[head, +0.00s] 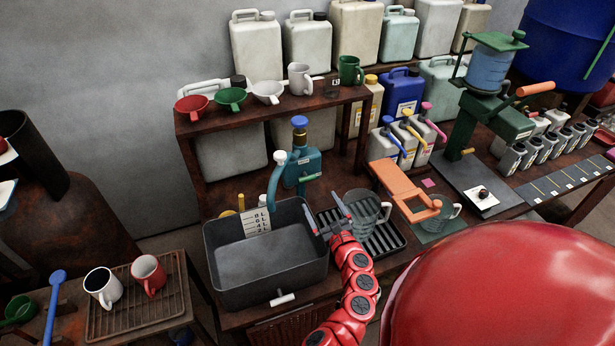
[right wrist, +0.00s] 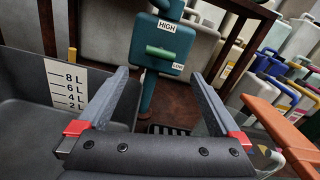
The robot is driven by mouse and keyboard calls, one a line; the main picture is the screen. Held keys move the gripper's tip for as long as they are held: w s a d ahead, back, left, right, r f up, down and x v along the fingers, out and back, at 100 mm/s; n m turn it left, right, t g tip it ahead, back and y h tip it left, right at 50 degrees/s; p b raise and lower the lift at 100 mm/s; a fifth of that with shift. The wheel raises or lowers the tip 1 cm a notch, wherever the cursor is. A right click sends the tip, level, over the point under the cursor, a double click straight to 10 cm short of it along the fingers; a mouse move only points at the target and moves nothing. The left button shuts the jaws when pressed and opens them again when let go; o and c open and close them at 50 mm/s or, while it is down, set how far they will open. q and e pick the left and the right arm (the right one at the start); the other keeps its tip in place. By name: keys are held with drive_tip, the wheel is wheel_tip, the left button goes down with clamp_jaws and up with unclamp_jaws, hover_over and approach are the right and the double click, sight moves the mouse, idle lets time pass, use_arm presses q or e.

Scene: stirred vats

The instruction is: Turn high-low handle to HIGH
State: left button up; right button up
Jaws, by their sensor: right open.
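The high-low handle (head: 310,178) is a short green bar on the front of a teal dispenser (head: 302,166) behind the grey basin. In the right wrist view the handle (right wrist: 160,52) lies nearly level, its right end toward the LOW label (right wrist: 178,66). The HIGH label (right wrist: 167,26) is above it. My right gripper (head: 322,205) is open and empty, in front of and below the handle, apart from it. In the right wrist view the fingers (right wrist: 158,73) point toward the dispenser, with the handle beyond and between them. My left gripper is out of view.
The grey basin (head: 228,281) with a litre scale (head: 256,222) is left of my right gripper. A clear jug (head: 366,212) stands on a black drip tray (head: 390,243) to its right. An orange lever (head: 396,180) is further right. A wooden shelf (head: 220,122) stands behind.

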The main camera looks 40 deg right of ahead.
sight(308, 180)
drive_tip(key=x, duration=1.1)
